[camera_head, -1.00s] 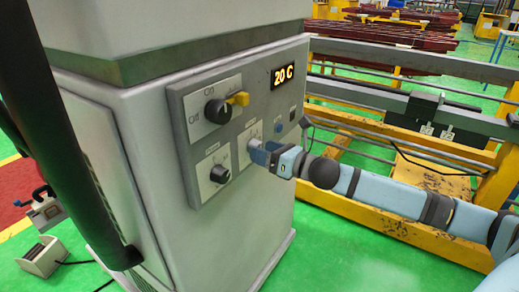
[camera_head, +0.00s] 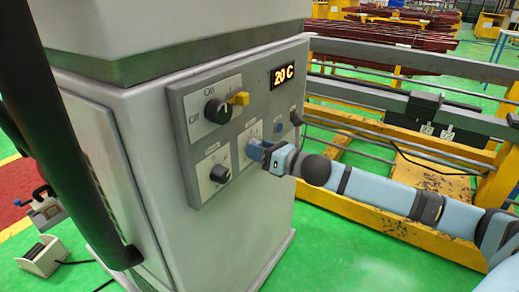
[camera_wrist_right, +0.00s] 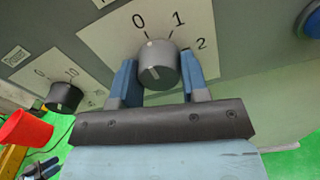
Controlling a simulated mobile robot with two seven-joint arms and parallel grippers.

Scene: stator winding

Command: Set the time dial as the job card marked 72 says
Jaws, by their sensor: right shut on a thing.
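A grey control panel (camera_head: 188,150) on the oven-like cabinet carries several dials. My right gripper (camera_head: 255,150) is at the lower right dial plate (camera_head: 241,163). In the right wrist view its blue fingers are shut on a dark grey knob (camera_wrist_right: 157,62), one on each side. I cannot read this dial's name. A second small dial (camera_head: 220,173) sits to its left, also seen in the wrist view (camera_wrist_right: 64,97). No job card is visible.
A larger black knob (camera_head: 217,111) with a yellow tab (camera_head: 239,98) is above. The display (camera_head: 283,75) reads 20 C. A blue button (camera_wrist_right: 311,22) is right of the held knob. A yellow-framed rack (camera_head: 350,215) stands to the right.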

